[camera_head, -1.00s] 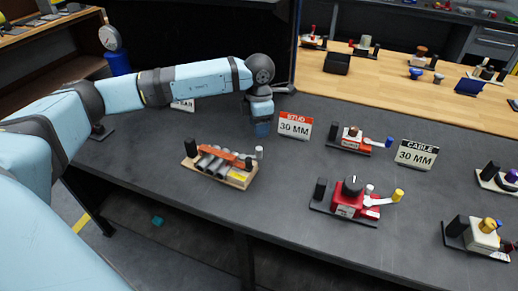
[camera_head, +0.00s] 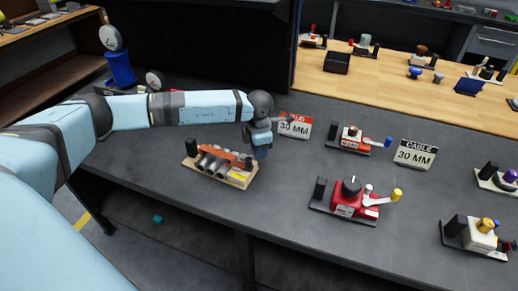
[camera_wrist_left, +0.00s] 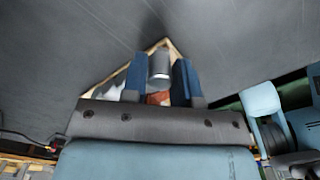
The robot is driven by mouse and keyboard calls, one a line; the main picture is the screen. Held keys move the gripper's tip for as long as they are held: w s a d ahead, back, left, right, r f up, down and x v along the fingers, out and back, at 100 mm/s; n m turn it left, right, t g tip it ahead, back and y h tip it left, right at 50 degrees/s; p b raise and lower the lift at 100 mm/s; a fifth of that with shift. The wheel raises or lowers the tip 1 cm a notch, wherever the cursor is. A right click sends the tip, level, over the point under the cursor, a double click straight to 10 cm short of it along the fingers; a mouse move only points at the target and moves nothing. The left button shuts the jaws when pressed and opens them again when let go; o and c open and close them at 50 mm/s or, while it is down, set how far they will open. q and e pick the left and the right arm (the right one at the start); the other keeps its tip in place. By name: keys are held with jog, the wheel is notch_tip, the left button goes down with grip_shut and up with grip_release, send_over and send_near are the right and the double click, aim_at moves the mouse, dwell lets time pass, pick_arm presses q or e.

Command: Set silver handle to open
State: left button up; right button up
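The valve unit on a light wooden base (camera_head: 236,180) stands at the left of the dark table, with grey cylinders, an orange-red bar and a black post. My left gripper (camera_head: 261,153) points down at its right end and covers the silver handle in the head view. In the left wrist view, the silver handle (camera_wrist_left: 159,68) shows as an upright-looking cylinder between the two blue fingers of my left gripper (camera_wrist_left: 160,75). The fingers are apart, on either side of the handle; I cannot tell whether they touch it. My right gripper is not in view.
An orange-topped sign (camera_head: 295,126) stands just behind my gripper. A red valve unit (camera_head: 347,205), a smaller one (camera_head: 352,138) and a black-topped sign (camera_head: 415,154) stand to the right. Gauges (camera_head: 122,68) are behind my left arm. The front middle of the table is clear.

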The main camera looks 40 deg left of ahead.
pick_arm(q)
grip_shut()
jog(key=shift+w, duration=0.1)
jog(key=shift+w+a+f+n+b, duration=0.1)
jog(key=shift+w+a+n+b, duration=0.15)
jog(key=shift+n, duration=0.4)
jog(key=shift+w+a+n+b, duration=0.1)
jog(key=shift+a+n+b, duration=0.1)
jog(key=shift+n, duration=0.45)
jog(key=n, duration=0.1)
jog(key=a+n, duration=0.1)
jog(key=shift+w+n, duration=0.3)
jog(key=shift+n, duration=0.1)
jog(key=n, duration=0.1)
jog(key=a+n, duration=0.1)
jog(key=n, duration=0.1)
jog(key=shift+w+a+b, duration=0.2)
jog(key=shift+a+b, duration=0.05)
jog(key=shift+b, duration=0.05)
jog(key=shift+a+n, duration=0.45)
jog(key=shift+n, duration=0.7)
jog(key=shift+a+n, duration=0.4)
jog(key=shift+n, duration=0.75)
